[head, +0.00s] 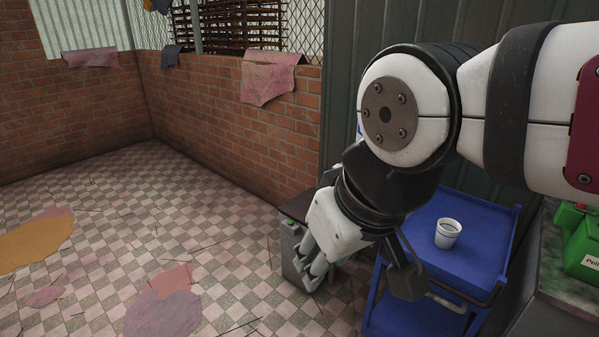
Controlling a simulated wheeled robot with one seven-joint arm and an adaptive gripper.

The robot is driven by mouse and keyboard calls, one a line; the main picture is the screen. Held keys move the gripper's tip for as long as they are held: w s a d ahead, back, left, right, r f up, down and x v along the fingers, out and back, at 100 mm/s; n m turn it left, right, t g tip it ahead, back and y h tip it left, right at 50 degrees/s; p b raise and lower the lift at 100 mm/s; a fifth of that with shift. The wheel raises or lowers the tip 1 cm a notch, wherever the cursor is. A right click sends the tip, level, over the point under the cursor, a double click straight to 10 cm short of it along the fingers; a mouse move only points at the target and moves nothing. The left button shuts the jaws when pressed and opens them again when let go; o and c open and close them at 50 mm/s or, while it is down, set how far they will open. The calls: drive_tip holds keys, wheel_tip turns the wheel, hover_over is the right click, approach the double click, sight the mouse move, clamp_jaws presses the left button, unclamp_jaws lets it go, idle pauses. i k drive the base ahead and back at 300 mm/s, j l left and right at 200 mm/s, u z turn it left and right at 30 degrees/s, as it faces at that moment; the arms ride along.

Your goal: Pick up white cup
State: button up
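A small white cup (447,236) stands upright on the blue top tray of a cart (480,222), in the right half of the head view. It is clear of my gripper. My gripper (310,268) hangs to the left of the cart, pointing down and left, with part of my arm between it and the cup. Its fingers are seen from the side and overlap. I cannot tell whether they are apart. No held object shows at them.
A grey box-like unit (288,250) stands behind my gripper, against the wall. The cart has raised edges.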

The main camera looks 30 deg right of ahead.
sight(446, 234)
drive_tip(key=z, duration=1.5)
